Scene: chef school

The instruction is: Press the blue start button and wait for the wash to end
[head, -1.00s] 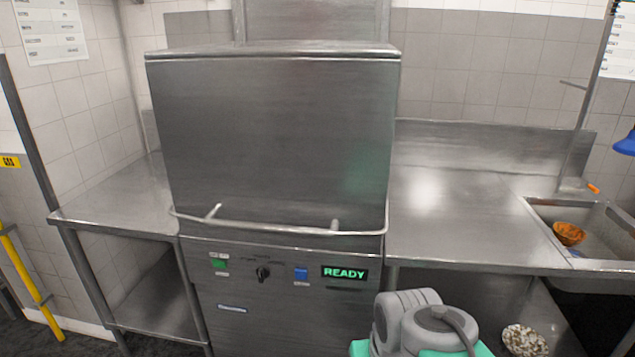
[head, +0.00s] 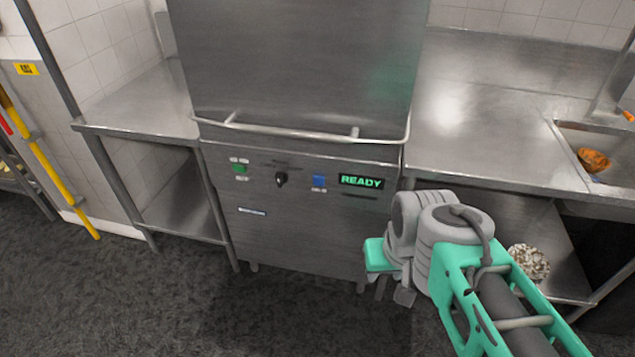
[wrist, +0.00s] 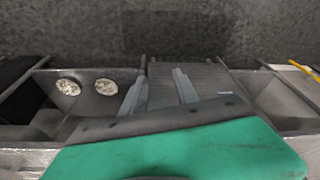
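The blue start button (head: 319,181) sits on the front panel of the steel dishwasher (head: 300,225). It is left of the display (head: 361,181), which reads READY in green. The dishwasher hood (head: 295,65) appears lowered, with its bar handle (head: 300,132) just above the panel. My gripper (head: 384,291) is below and right of the button, apart from it, near the machine's lower right edge. In the wrist view my gripper's two fingers (wrist: 157,90) are spread with nothing between them. The button is not visible in the wrist view.
A green button (head: 240,168) and a black knob (head: 281,179) are left of the blue button. Steel counters flank the machine; the right one has a sink with an orange bowl (head: 594,160). Patterned crockery (head: 528,262) is on the lower right shelf. The floor (head: 180,300) in front is clear.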

